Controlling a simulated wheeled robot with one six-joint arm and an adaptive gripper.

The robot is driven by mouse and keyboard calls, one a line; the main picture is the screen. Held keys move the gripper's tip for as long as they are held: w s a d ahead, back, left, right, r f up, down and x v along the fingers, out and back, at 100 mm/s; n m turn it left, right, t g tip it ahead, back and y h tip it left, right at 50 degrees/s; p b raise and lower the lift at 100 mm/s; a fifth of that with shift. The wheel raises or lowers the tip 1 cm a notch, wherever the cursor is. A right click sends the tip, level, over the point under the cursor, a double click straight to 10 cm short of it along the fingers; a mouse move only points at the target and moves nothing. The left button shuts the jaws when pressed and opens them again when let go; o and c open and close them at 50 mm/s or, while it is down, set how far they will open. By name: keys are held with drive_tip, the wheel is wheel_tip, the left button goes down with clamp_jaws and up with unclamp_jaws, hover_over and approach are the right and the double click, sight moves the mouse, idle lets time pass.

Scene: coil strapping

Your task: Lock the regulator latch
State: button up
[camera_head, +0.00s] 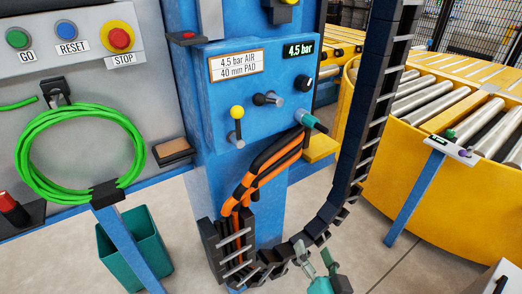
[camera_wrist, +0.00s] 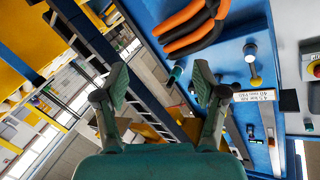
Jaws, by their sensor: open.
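The blue regulator panel (camera_head: 220,85) stands at the centre of the head view, with a sign for 4.5 bar air and a 40 mm pad and a display (camera_head: 299,50) reading 4.5 bar. It carries a yellow-ball lever (camera_head: 236,115), a dark knob with a metal end (camera_head: 267,99), a black knob (camera_head: 303,84) and a teal-ended fitting (camera_head: 312,121). I cannot tell which part is the latch. My gripper (camera_head: 315,256) is low in front of the panel, apart from it. In the wrist view its fingers (camera_wrist: 160,83) are wide apart and empty; the panel sign (camera_wrist: 262,96) lies right of them.
Orange and black hoses (camera_head: 262,172) hang below the panel. A black cable chain (camera_head: 360,130) runs beside it. Left are a grey button box (camera_head: 80,35), a green cable coil (camera_head: 75,112) and a teal bin (camera_head: 150,245). A yellow roller conveyor (camera_head: 440,180) stands right.

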drive_tip(key=w+a+r+m+y, duration=0.1)
drive_tip(key=w+a+r, duration=0.4)
drive_tip(key=w+r, duration=0.55)
drive_tip(key=m+y, duration=0.2)
approach(261, 101)
drive_tip(key=f, duration=0.1)
drive_tip(key=shift+t, duration=0.4)
drive_tip(key=x, duration=1.1)
drive_tip(key=shift+w+f, duration=0.2)
drive_tip(key=shift+f, duration=0.05)
drive_tip(key=shift+d, duration=0.1)
clamp_jaws()
